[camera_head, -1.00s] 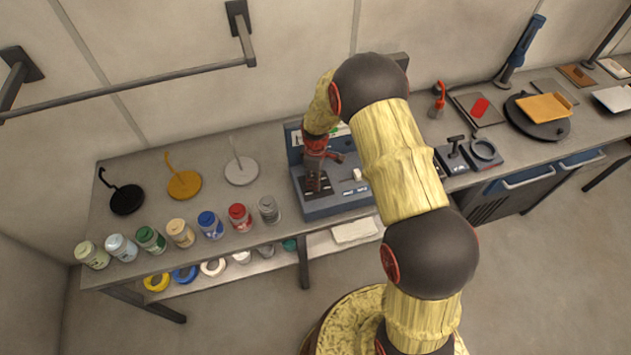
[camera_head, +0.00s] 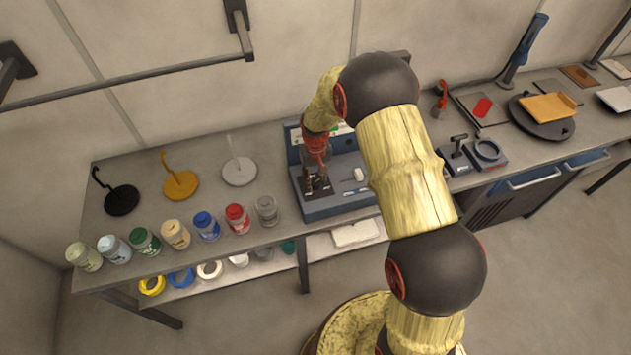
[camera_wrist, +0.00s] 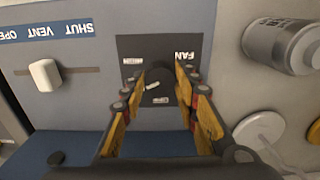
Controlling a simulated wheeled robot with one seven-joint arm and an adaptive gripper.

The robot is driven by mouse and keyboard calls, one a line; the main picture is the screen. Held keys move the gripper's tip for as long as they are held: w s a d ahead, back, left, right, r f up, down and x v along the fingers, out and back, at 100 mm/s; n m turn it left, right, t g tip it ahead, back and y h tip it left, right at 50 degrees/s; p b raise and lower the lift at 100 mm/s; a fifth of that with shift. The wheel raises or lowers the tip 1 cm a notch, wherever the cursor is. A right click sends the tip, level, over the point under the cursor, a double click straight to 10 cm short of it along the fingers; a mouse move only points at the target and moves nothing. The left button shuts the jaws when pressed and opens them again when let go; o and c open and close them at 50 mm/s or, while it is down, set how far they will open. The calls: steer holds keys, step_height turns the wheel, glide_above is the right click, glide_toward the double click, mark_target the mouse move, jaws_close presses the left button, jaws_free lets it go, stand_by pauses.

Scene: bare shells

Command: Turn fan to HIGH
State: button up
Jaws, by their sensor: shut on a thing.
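The blue fan unit (camera_head: 340,205) stands on the bench in the head view. Its black fan plate (camera_wrist: 128,47) shows in the wrist view with an upside-down FAN label (camera_wrist: 184,55) and small white position labels too small to read. A dark round knob (camera_wrist: 158,76) with a white pointer mark sits on the plate. My gripper (camera_wrist: 160,82) is over the plate, its two fingers closed on the sides of the knob. In the head view my gripper (camera_head: 318,186) points down at the plate; the knob is hidden there.
A white slider (camera_wrist: 45,75) beside the plate is marked SHUT, VENT, OPEN. A grey canister (camera_wrist: 278,46) and several lidded jars stand to one side. A wall rail (camera_head: 130,88) runs above the bench. A grey block with a ring (camera_head: 486,152) stands to the right.

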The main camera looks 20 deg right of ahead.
mark_target(315, 181)
steer(key=m+b, duration=0.1)
steer(key=m, duration=0.4)
steer(key=shift+m, duration=0.3)
steer(key=m, duration=0.4)
steer(key=shift+m+b, duration=0.4)
steer(key=shift+w, duration=0.1)
steer(key=o, duration=1.2)
steer(key=shift+c, duration=0.2)
step_height(315, 181, up, 12)
